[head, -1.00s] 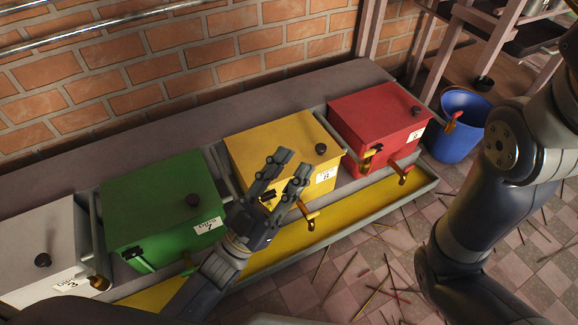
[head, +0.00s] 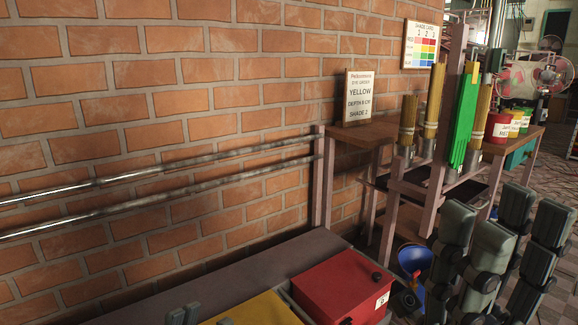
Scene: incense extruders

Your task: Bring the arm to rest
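My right gripper (head: 506,222) is large in the head view at the lower right, fingers pointing up. Its fingers stand apart with nothing between them, in front of the wooden rack. Only the fingertips of my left gripper (head: 203,317) show at the bottom edge, near the yellow box (head: 255,311). They look apart and empty; the rest of that gripper and arm is out of frame.
A red box (head: 340,287) sits on the grey ledge beside the yellow one. A wooden rack (head: 395,193) holds bundles of sticks and an order sign (head: 358,97). Metal pipes (head: 150,192) run along the brick wall.

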